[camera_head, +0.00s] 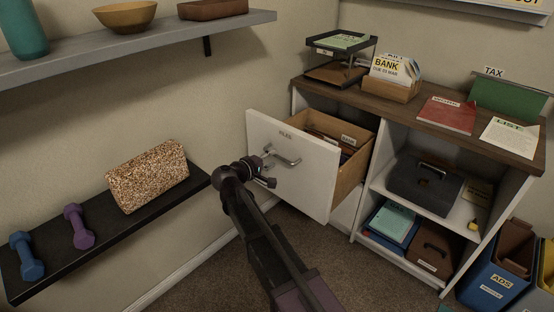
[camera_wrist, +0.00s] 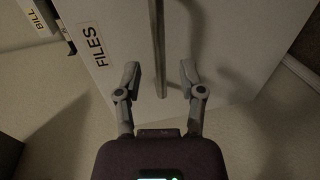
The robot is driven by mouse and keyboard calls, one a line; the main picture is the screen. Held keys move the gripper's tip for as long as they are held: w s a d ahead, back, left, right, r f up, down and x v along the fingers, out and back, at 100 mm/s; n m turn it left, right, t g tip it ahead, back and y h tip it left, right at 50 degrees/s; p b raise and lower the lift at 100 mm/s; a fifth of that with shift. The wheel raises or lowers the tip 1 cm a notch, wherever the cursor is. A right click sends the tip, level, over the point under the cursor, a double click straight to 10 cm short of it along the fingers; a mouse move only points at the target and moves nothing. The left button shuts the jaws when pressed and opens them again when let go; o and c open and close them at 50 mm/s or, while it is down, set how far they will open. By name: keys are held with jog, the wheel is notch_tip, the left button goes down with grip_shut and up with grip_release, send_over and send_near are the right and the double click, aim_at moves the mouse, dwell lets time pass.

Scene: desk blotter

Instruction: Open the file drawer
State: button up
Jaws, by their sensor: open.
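The file drawer (camera_head: 310,186) stands pulled well out of the wooden-topped cabinet, with its white front facing me and files showing inside. Its bar handle (camera_head: 287,160) is on the front, below a FILES label. My gripper (camera_head: 268,172) is at the handle's left end, partly hidden by my own wrist. In the wrist view, my gripper (camera_wrist: 159,74) is open, with one finger on either side of the handle bar (camera_wrist: 158,45). A gap shows between each finger and the bar. The white drawer front (camera_wrist: 220,40) lies beyond.
The cabinet top (camera_head: 425,112) holds trays, a card box, a red folder and a paper list. Open shelves right of the drawer hold a dark case (camera_head: 425,185) and boxes. A low black shelf (camera_head: 120,228) with dumbbells is at left. Carpet in front is clear.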

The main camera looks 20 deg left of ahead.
aim_at(277, 155)
jog(key=shift+x, duration=1.55)
grip_shut()
